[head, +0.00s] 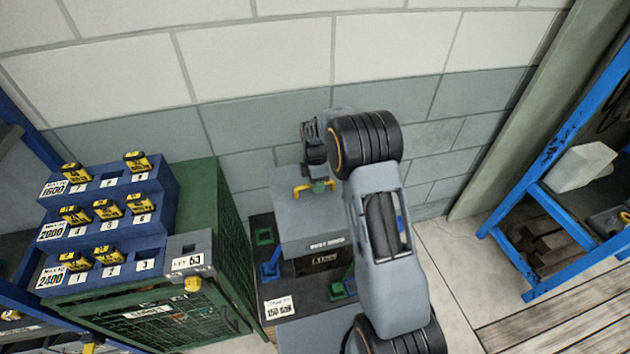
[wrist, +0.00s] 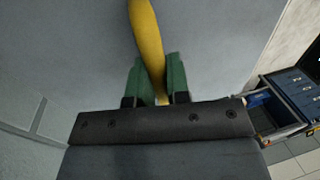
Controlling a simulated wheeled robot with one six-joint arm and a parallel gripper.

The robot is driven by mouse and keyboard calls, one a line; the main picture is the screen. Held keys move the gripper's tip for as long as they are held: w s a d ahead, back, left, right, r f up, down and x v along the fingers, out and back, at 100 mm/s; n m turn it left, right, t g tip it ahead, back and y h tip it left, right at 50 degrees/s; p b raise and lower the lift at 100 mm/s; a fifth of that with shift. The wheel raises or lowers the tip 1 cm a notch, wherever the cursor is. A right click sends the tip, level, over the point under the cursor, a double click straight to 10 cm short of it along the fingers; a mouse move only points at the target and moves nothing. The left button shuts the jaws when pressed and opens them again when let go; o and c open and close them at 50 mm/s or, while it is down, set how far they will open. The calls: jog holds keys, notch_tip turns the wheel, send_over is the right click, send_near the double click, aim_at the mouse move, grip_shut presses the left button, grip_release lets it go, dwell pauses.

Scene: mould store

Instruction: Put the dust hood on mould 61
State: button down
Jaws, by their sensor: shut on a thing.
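The dust hood (head: 305,222) is a grey box with a lettered front edge and a yellow handle on top. My gripper (head: 320,186) is shut on that handle. In the wrist view the yellow handle (wrist: 147,45) runs between the green fingers of my gripper (wrist: 154,82), above the hood's grey top (wrist: 80,50). A dark block with a label (head: 325,261), perhaps the mould, shows under the hood's front edge; its number is not readable. The hood hides its top. I cannot tell whether the hood rests on it or hangs just above.
A dark base (head: 300,297) with blue and green corner pieces lies around the block. A green mesh cabinet (head: 225,235) with a stepped blue rack (head: 115,225) of yellow tags stands close on the left. A blue shelf (head: 555,205) stands right. A block wall is behind.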

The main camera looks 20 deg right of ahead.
jog(key=shift+f, duration=0.15)
jog(key=shift+f+b, duration=1.4)
jog(key=shift+f, duration=0.45)
jog(key=c, duration=1)
grip_release()
jog(key=shift+o, duration=0.3)
jog(key=shift+s+f, duration=0.1)
jog(key=o, duration=0.7)
jog(key=shift+o, duration=0.2)
jog(key=shift+r, duration=0.25)
